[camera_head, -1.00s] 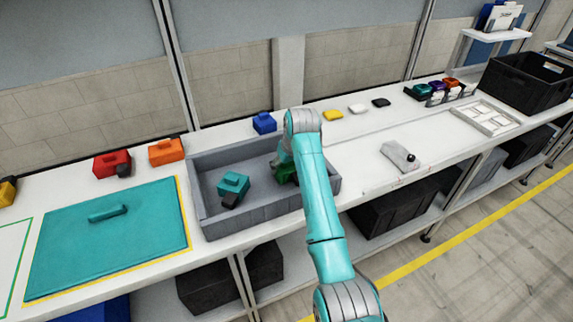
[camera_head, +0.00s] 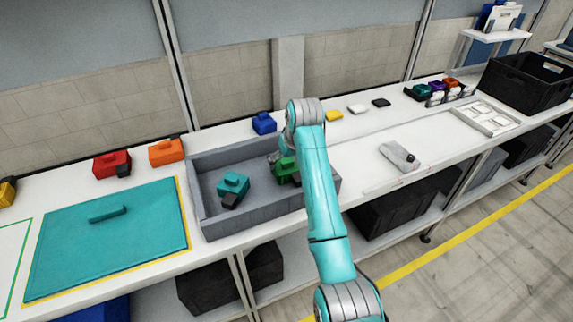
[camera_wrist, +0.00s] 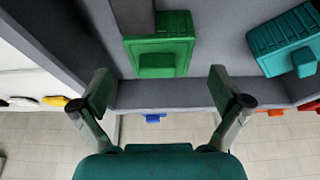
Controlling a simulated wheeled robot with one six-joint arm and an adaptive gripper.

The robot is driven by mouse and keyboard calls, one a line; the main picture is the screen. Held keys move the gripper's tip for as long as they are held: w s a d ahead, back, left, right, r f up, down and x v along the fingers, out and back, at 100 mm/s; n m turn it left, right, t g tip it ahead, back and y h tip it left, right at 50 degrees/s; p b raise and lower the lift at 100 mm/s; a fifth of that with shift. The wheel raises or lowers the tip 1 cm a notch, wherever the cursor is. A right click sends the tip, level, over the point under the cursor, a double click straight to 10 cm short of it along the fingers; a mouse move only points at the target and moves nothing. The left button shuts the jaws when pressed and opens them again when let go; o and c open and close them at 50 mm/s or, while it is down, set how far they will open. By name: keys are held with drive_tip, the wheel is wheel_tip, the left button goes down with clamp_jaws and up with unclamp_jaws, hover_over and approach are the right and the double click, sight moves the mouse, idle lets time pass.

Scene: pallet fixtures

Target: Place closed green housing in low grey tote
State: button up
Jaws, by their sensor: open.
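The green housing (camera_head: 285,169) lies inside the low grey tote (camera_head: 221,222), in its right part, partly hidden by my arm in the head view. In the head view my gripper is mostly hidden behind my arm. A teal housing (camera_head: 233,184) with a dark part lies in the tote's left part.
A blue housing (camera_head: 264,123) stands behind the tote. Red (camera_head: 112,163) and orange (camera_head: 166,152) housings stand at the back left, beyond a teal mat (camera_head: 70,250). A grey object (camera_head: 398,156) lies on the bench right of my arm. The bench between is mostly clear.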

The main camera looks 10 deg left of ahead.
drive_tip(key=v, duration=0.8)
drive_tip(key=shift+r, duration=0.3)
drive_tip(key=shift+s, duration=0.1)
